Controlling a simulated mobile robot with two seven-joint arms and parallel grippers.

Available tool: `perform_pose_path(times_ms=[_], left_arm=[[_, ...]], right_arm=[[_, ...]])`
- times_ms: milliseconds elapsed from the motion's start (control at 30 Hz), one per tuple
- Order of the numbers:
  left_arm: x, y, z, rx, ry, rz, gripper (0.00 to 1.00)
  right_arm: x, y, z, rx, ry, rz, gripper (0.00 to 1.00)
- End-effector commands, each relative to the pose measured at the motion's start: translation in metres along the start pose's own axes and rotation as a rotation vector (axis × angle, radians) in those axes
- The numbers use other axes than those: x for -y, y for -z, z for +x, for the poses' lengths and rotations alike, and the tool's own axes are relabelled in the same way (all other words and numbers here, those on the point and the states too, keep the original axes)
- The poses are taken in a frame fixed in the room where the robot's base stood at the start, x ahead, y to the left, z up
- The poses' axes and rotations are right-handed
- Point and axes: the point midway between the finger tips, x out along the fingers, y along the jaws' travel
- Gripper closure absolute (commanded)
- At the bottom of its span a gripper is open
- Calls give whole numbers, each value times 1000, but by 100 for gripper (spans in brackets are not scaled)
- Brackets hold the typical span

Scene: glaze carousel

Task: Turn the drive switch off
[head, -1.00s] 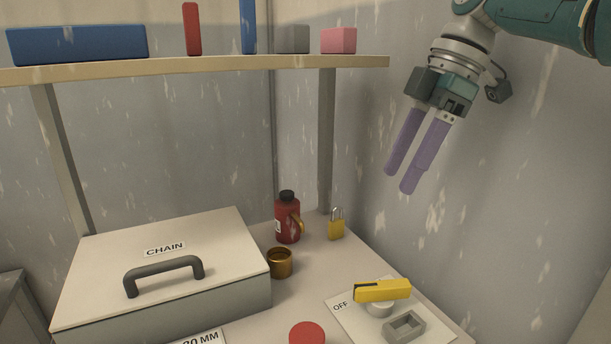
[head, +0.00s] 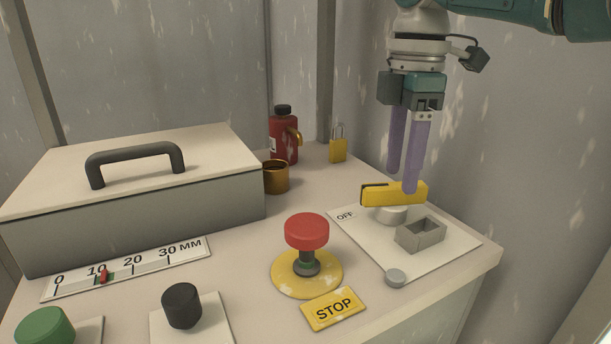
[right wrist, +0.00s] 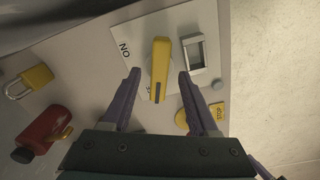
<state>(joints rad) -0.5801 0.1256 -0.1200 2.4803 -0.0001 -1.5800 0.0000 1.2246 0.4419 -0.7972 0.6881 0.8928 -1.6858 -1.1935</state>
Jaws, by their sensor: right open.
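The drive switch has a yellow bar handle (head: 376,195) on a round pale hub, on a white plate (head: 440,262). In the head view the handle lies roughly left to right, its dark-marked end to the left near the OFF label (head: 345,215). My right gripper (head: 402,181) is open and points down over the handle, the near finger covering part of it. In the right wrist view the handle (right wrist: 161,65) lies between the two open fingers (right wrist: 160,73), with a gap on each side. An ON label (right wrist: 124,48) shows upside down there.
A grey rectangular socket (head: 420,234) and a small grey knob (head: 395,278) are on or by the switch plate. A red stop button (head: 307,230) stands to the left. A padlock (head: 338,150), a red bottle (head: 283,140) and a brass cup (head: 276,177) stand behind.

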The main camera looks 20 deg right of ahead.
Motion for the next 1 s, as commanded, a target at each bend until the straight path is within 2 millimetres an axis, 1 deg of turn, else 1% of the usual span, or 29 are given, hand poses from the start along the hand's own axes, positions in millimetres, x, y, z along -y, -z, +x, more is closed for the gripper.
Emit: perform_pose_path(times_ms=[33, 133, 233, 467, 567, 1000], left_arm=[[0, -1, 4, 0, 0, 0, 100], [0, -2, 6, 0, 0, -1, 100], [-1, -2, 6, 0, -1, -2, 100], [-2, -1, 6, -1, -6, -8, 100], [-3, -1, 6, -2, -8, -10, 100], [-3, -1, 6, -1, -7, -9, 100]], right_arm=[[0, 0, 9, 1, 2, -1, 40], [0, 0, 18, 0, 1, -1, 40], [0, 0, 21, 0, 1, -2, 40], [0, 0, 21, 0, 0, -1, 40], [0, 0, 21, 0, 0, -1, 50], [0, 0, 21, 0, 0, -1, 100]])
